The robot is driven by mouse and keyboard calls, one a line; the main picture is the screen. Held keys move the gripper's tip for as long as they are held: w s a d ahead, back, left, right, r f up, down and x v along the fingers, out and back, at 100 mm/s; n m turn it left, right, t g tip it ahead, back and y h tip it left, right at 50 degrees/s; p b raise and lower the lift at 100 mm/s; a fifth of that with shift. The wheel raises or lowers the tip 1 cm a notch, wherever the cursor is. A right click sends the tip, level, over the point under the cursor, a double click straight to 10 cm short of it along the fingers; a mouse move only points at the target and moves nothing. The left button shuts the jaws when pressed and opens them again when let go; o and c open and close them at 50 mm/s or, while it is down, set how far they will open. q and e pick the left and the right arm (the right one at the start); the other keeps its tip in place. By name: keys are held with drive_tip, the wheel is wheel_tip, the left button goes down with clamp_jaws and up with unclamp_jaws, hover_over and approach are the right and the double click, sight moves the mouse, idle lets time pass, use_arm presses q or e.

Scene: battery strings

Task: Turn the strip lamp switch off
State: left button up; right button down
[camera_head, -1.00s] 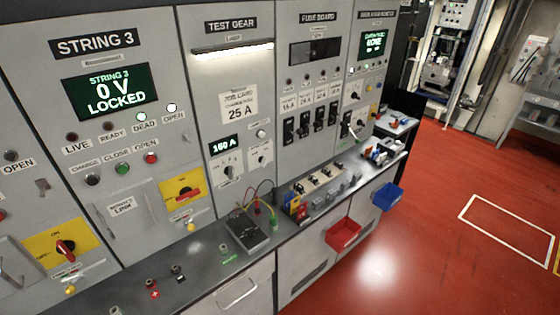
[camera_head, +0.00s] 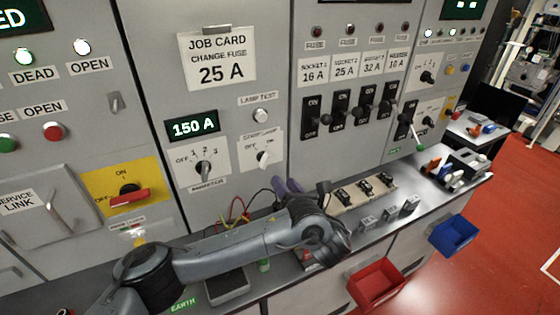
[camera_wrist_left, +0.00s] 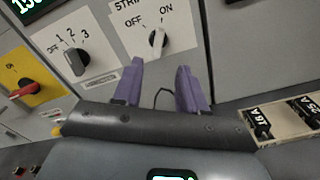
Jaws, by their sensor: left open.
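The strip lamp switch (camera_head: 263,157) is a small white rotary knob on a white plate on the grey test gear panel, under the lamp test button. In the left wrist view the knob (camera_wrist_left: 157,38) sits between the OFF and ON labels and appears to lean towards ON. My left gripper (camera_head: 288,186) has purple fingers and is below and slightly right of the switch in the head view. In the left wrist view its fingers (camera_wrist_left: 157,85) are apart and empty, with the knob beyond and between them, not touched. My right gripper is out of view.
A black selector knob (camera_head: 203,168) is left of the switch. Black breaker levers (camera_head: 338,112) are to the right. Fuse holders (camera_head: 362,190) and a meter (camera_head: 228,286) with wires lie on the counter below. Red (camera_head: 376,284) and blue (camera_head: 453,235) bins hang at its front.

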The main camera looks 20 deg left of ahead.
sight(268, 161)
use_arm(q)
drive_tip(key=b+x, duration=0.3)
drive_tip(key=x, duration=0.5)
drive_tip(key=shift+a, duration=0.3)
drive_tip(key=shift+b+x, duration=0.3)
drive_tip(key=shift+x, duration=0.8)
drive_tip(key=shift+c, duration=0.3)
clamp_jaws()
